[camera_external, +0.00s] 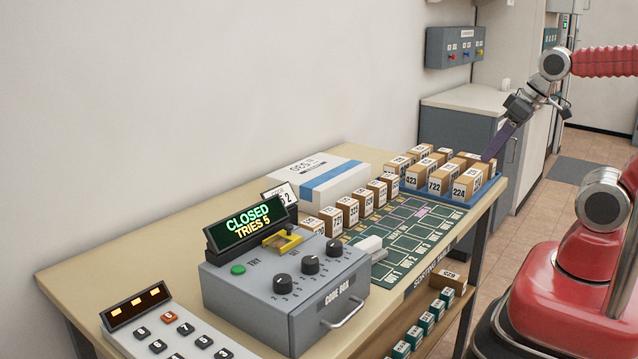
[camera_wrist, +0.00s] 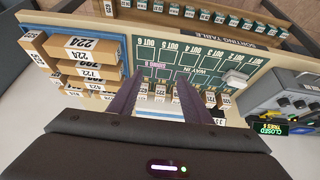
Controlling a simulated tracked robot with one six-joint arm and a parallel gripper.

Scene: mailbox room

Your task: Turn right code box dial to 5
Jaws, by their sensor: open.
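The code box (camera_external: 285,290) is a grey box at the near end of the table. Its display (camera_external: 246,223) reads "CLOSED TRIES 5". Three black dials stand in a row on its top; the right dial (camera_external: 333,247) is the one farthest along the row. The dial settings are too small to read. A green button (camera_external: 238,269) sits left of the dials. My gripper (camera_external: 487,157) is above the far end of the table by the blue tray, well away from the code box. In the wrist view its two fingers (camera_wrist: 158,98) are apart with nothing between them, and the code box (camera_wrist: 270,92) shows at the right.
A blue tray (camera_external: 449,200) holds several numbered boxes. More numbered boxes line the green sorting mat (camera_external: 405,234). A white package (camera_external: 322,182) lies by the wall. A keypad (camera_external: 165,335) stands left of the code box. A yellow part (camera_external: 283,239) stands behind the dials.

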